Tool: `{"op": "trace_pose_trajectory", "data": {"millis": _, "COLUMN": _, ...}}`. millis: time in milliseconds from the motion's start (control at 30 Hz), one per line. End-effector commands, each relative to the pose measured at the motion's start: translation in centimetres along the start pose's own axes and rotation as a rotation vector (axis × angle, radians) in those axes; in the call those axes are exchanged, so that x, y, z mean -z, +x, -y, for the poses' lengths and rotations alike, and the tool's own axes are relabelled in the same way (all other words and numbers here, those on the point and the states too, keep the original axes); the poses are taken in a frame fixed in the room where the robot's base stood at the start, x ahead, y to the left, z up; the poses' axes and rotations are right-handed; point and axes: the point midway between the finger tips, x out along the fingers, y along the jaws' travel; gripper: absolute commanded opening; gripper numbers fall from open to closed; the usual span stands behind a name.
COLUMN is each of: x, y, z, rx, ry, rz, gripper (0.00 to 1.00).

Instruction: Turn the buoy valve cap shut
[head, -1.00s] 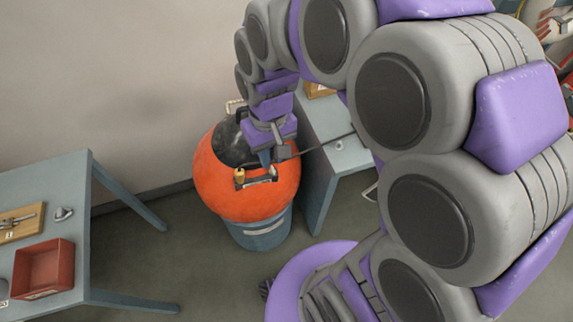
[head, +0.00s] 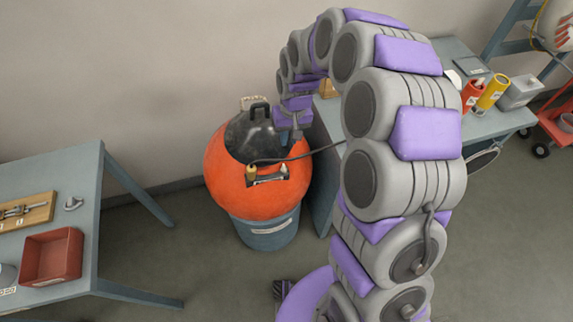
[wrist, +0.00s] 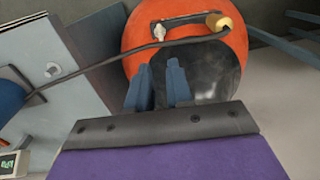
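The orange buoy (head: 225,187) sits in a blue-grey bucket (head: 268,236), its black top (head: 250,135) with a handle facing up. A dark recess on its front side holds a small pale valve cap (head: 284,170) and a brass hose fitting (head: 251,170). In the wrist view, the pale cap (wrist: 158,31) and brass fitting (wrist: 218,22) lie beyond my fingertips. My gripper (wrist: 160,66) is open, with a narrow empty gap between its blue fingers. In the head view, my gripper (head: 291,138) is over the right side of the black top, apart from the cap.
A dark hose (head: 315,153) runs from the brass fitting to the right, past my arm. A table (head: 90,210) with a red tray (head: 50,258) stands at left. Another table (head: 425,137) with bottles is behind my arm at right. Floor between left table and bucket is clear.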

Motion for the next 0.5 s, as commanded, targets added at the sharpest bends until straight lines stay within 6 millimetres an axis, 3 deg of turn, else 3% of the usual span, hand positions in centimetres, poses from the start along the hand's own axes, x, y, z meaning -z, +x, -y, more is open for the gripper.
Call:
{"op": "trace_pose_trajectory", "data": {"millis": 100, "x": -0.2, "y": 2.7, "z": 0.0, "rx": -0.001, "ry": 0.000, "rz": 0.008, "gripper": 0.20}}
{"op": "trace_pose_trajectory", "data": {"millis": 500, "x": -0.1, "y": 10.5, "z": 0.2, "rx": -0.003, "ry": -0.002, "rz": 0.005, "gripper": 0.20}}
